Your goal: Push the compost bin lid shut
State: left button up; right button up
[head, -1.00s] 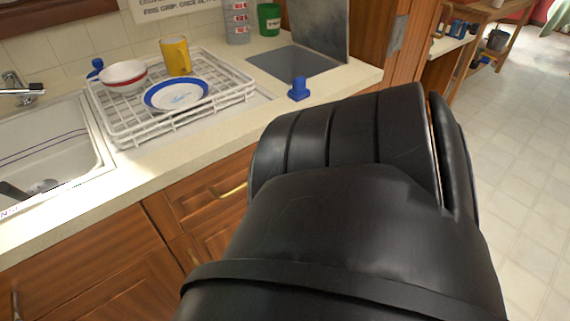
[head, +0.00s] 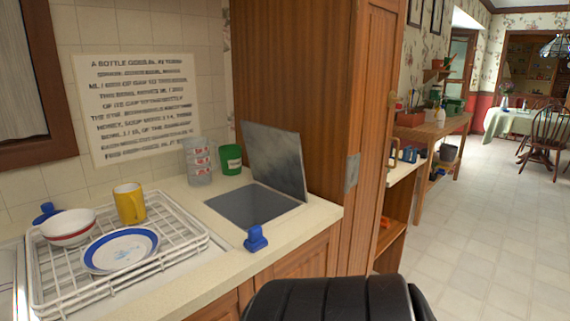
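The compost bin lid (head: 274,160) is a grey metal panel standing open, nearly upright and tilted, beside the wooden cabinet side. At its foot, the compost bin opening (head: 252,205) shows as a grey square set in the cream counter. I cannot tell how deep it is. A black part of my arm fills the bottom middle of the head view. Neither of my grippers is in view.
A blue object (head: 255,239) stands on the counter near the front edge, in front of the opening. A green cup (head: 231,159) and stacked clear cups (head: 197,160) stand behind it. A white dish rack (head: 118,262) is to the left. Open floor (head: 480,240) lies to the right.

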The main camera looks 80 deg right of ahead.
aim_at(276, 156)
jog(key=k+l+z, duration=0.1)
jog(key=l, duration=0.6)
jog(key=k+l+z, duration=0.1)
jog(key=l, duration=0.6)
jog(key=l+z, duration=0.15)
jog(key=l, duration=0.6)
jog(key=k, duration=0.05)
